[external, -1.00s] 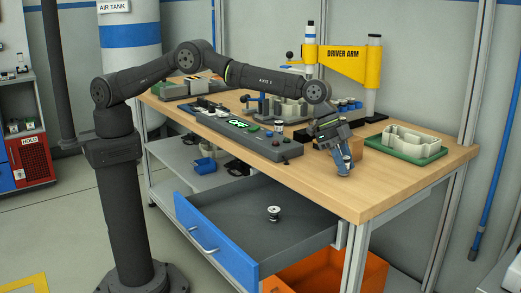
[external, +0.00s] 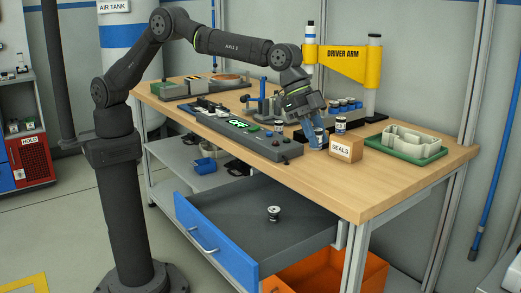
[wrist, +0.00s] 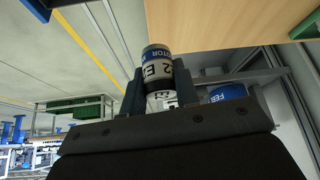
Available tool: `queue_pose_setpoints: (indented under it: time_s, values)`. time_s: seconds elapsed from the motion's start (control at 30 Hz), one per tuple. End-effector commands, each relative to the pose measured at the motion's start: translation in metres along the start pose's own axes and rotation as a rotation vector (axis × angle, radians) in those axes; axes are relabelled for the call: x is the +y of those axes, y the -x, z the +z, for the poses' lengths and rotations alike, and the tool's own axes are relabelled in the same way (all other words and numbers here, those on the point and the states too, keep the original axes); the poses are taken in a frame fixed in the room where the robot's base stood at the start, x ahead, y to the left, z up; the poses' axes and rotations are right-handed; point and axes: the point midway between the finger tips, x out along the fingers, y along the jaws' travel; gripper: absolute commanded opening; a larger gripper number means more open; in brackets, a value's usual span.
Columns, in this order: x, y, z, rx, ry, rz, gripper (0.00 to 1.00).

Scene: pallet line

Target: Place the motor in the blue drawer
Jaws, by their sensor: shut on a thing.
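My gripper (external: 314,134) is shut on a motor (external: 320,137), a small can with a white and black label. In the wrist view the held motor (wrist: 157,70) sits between the two fingers, with part of a word ending in "TOR" on it. My gripper is over the bench top, left of the seals box. The blue drawer (external: 215,241) is pulled open below the bench front, to the left of and lower than my gripper. A small black and white can (external: 273,213) stands on its grey floor.
A cardboard seals box (external: 346,148) stands right of my gripper, with another can (external: 340,125) behind it. A green tray (external: 405,148) is at right, a grey control panel (external: 240,135) at left. The yellow driver arm (external: 345,62) stands behind. Much of the drawer floor is free.

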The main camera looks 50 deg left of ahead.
Motion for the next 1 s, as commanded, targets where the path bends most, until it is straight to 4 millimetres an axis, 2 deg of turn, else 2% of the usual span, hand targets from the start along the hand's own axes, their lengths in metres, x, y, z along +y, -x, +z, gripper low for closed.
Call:
queue_pose_setpoints:
  time_s: [0.17,0.37,0.77,1.0]
  values:
    - [0.013,-0.002,0.017,-0.003,0.035,-0.02,0.04]
    - [0.032,-0.01,0.062,-0.003,0.105,-0.06,0.04]
    - [0.089,-0.007,0.177,-0.001,0.142,-0.079,0.04]
    - [0.131,0.008,0.258,-0.001,0.099,-0.052,0.04]
